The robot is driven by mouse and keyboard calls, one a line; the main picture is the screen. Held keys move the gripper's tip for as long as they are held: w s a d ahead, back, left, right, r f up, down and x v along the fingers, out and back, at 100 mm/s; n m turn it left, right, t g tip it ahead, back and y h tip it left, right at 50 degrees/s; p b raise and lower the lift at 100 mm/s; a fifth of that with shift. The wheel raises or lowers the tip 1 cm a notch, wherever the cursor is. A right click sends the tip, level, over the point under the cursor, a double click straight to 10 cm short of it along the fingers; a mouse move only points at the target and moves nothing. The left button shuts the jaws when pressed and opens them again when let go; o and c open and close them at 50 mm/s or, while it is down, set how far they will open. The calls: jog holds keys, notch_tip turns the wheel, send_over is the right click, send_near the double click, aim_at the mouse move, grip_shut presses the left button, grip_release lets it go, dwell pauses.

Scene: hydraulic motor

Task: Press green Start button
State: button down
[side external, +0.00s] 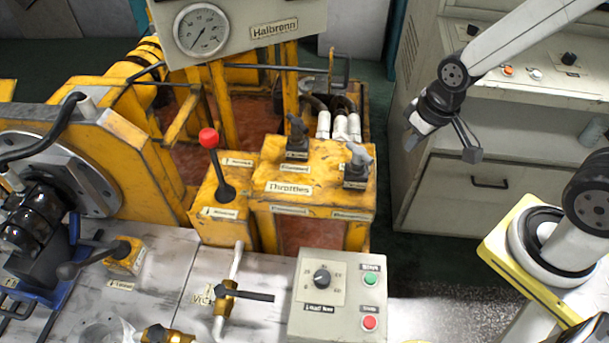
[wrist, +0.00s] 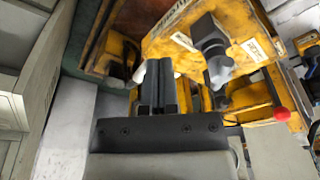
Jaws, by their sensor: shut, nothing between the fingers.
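The green Start button (side external: 370,279) sits at the upper right of a grey control box at the front of the bench. A red button (side external: 369,322) is below it, and a black knob (side external: 321,279) is to its left. My gripper (side external: 412,136) is in the air up and to the right of the control box, well apart from the button. Its fingers (wrist: 158,68) are together and empty in the wrist view. The green button does not show in the wrist view.
Yellow throttle housings (side external: 312,185) with upright levers stand behind the control box. A red-knobbed lever (side external: 209,138) is to their left; its knob also shows in the wrist view (wrist: 282,114). A valve handle (side external: 247,294) lies left of the box. A grey cabinet (side external: 480,190) stands at right.

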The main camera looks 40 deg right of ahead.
jog(key=s+a+f+n+g+h, duration=0.25)
jog(key=a+f+g, duration=0.2)
jog(key=a, duration=0.35)
jog(key=n+h, duration=0.5)
jog(key=h, duration=0.2)
send_over(367, 278)
notch_tip(367, 278, down, 7)
jog(key=shift+f+t, duration=0.15)
jog(key=shift+t, duration=0.2)
jog(key=shift+f+m+y, duration=0.15)
jog(key=shift+m+y, duration=0.1)
jog(key=shift+f, duration=4.3)
jog(key=shift+f, duration=0.75)
jog(key=shift+r, duration=0.8)
